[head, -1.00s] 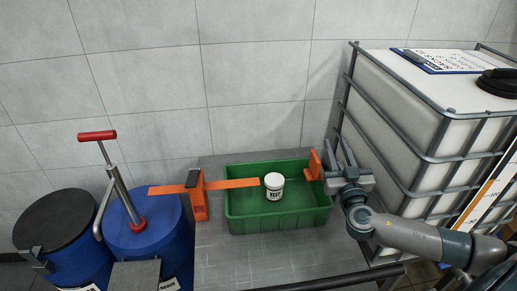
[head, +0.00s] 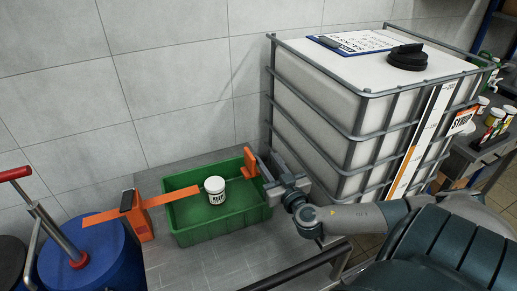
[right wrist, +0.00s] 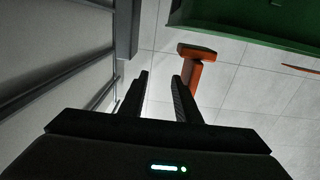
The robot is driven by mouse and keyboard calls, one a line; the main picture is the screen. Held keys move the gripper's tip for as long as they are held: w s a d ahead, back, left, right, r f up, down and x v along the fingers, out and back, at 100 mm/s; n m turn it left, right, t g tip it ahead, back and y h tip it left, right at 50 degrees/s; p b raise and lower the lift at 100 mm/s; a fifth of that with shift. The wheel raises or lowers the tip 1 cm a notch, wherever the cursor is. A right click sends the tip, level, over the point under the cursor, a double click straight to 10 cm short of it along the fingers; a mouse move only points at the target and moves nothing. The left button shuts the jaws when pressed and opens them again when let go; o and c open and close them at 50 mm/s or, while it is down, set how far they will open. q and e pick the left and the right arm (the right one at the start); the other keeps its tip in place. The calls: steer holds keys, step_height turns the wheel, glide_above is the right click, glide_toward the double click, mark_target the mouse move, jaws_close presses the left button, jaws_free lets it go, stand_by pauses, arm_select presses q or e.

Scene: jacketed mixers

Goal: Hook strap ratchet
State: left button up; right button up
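An orange strap (head: 170,198) runs from an orange ratchet post with a dark top (head: 137,216), left of the green tray, across the tray's left rim. Its end lies near a white labelled tub inside the tray. A separate orange T-shaped piece (head: 250,163) stands at the tray's right end. My right gripper (head: 270,165) is just right of this piece. In the right wrist view its fingers (right wrist: 160,85) are apart with nothing between them, and the orange piece (right wrist: 195,75) shows beyond the right finger. My left gripper is not in view.
The green tray (head: 220,228) holds the white tub (head: 215,189) and sits on a grey bench (head: 240,265). A caged white tank (head: 340,105) stands close on the right of my gripper. A blue drum (head: 85,255) is at the left. The wall is behind.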

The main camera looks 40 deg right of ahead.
steer(key=p+x, duration=0.2)
steer(key=x, duration=0.5)
steer(key=shift+w+p, duration=0.15)
steer(key=shift+p, duration=0.25)
jaws_close()
stand_by(1.2)
jaws_free()
steer(key=shift+f, duration=0.1)
